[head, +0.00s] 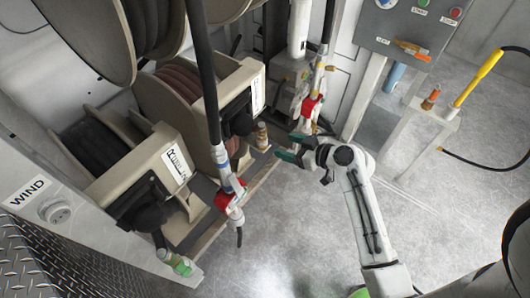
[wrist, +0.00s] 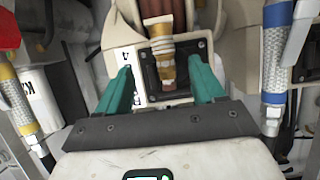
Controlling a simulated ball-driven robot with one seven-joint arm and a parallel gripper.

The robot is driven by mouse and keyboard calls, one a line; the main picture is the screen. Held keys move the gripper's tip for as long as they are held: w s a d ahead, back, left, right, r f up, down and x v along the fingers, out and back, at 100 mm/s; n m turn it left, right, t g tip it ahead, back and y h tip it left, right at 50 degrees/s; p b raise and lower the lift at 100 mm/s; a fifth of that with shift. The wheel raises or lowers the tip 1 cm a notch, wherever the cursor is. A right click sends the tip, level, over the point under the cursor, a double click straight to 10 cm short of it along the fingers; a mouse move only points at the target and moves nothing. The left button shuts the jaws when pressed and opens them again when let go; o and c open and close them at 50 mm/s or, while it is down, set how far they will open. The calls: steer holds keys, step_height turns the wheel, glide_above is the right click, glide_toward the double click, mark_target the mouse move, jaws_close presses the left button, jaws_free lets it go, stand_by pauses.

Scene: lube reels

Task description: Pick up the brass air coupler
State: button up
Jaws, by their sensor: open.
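The brass air coupler (wrist: 164,55) hangs at the front of a reel in the wrist view, with its lower end between the two teal fingers. In the head view what looks like the same coupler (head: 262,135) sits at the front of the middle reel housing, just left of the fingertips. My gripper (head: 287,147) is open and points left toward it. In the wrist view my gripper (wrist: 163,80) has one finger on each side of the coupler's lower end, with gaps on both sides. I cannot tell how far ahead of the fingers it is.
A hose with a red-collared fitting (head: 231,195) hangs left of my gripper. Another hose with a red fitting (head: 311,107) hangs close behind it. A blue-banded hose (wrist: 275,80) stands at right in the wrist view. The floor (head: 280,240) in front is open.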

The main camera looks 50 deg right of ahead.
mark_target(266, 140)
steer(key=p+x, duration=0.1)
steer(key=x, duration=0.2)
steer(key=p+x, duration=0.1)
steer(key=x, duration=0.5)
steer(key=shift+w+a+r+p, duration=0.15)
steer(key=shift+w+r+p, duration=0.1)
steer(key=shift+r+p, duration=0.15)
steer(key=shift+w+f, duration=0.4)
steer(key=shift+w, duration=0.2)
steer(key=c, duration=1.2)
